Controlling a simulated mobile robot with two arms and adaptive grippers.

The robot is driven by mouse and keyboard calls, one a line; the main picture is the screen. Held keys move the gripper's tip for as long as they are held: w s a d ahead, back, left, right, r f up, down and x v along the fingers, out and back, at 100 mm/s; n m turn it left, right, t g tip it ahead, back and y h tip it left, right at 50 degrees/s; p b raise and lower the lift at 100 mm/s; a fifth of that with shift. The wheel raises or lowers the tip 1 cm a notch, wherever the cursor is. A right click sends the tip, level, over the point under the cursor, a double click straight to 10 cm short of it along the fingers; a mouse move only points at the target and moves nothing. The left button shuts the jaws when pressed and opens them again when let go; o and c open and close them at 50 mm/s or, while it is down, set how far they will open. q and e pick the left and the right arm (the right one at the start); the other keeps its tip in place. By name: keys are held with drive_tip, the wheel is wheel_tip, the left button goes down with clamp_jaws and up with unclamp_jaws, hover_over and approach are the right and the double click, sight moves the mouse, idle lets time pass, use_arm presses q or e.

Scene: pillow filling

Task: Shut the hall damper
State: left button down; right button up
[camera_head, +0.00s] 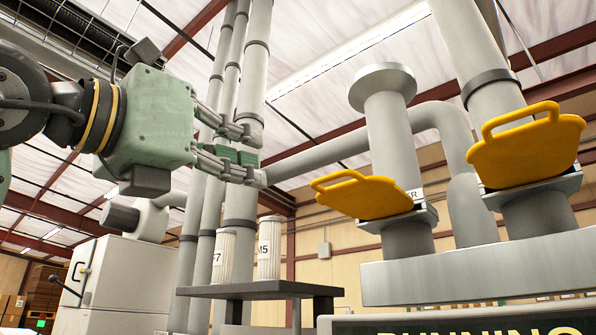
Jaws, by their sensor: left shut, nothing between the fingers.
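Two yellow damper plates with loop handles stick out toward me from slots on grey pipes. The left plate (362,197) sits in a collar (408,222) with a label, of which only the end, "ER", shows. The right plate (527,148) sits in a second collar (535,190), with no label visible. I cannot tell which one is the hall damper. My left gripper (246,155) comes in from the left with a green body. It is shut and empty, up and left of the left plate, apart from it. My right gripper is not in view.
A grey duct (470,272) joins the damper pipes above a sign reading "RUNNING" (480,331). Tall vertical pipes (240,205) rise behind my gripper. A white cabinet (120,280) stands lower left.

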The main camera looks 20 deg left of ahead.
sight(360, 203)
use_arm(q)
drive_tip(key=p+x, duration=0.5)
drive_tip(key=x, duration=0.9)
drive_tip(key=shift+p, duration=0.3)
drive_tip(key=shift+w+d, duration=0.1)
drive_tip(key=shift+w, duration=0.05)
drive_tip(key=shift+w+d, duration=0.1)
drive_tip(key=shift+w, duration=0.25)
drive_tip(key=f+x, duration=0.1)
drive_tip(key=x, duration=0.3)
drive_tip(key=f+p+x, duration=0.1)
drive_tip(key=x, duration=0.4)
drive_tip(key=p+x, duration=0.1)
drive_tip(key=x, duration=0.4)
drive_tip(key=shift+w+d+f, duration=0.15)
drive_tip(key=shift+w+f, duration=0.3)
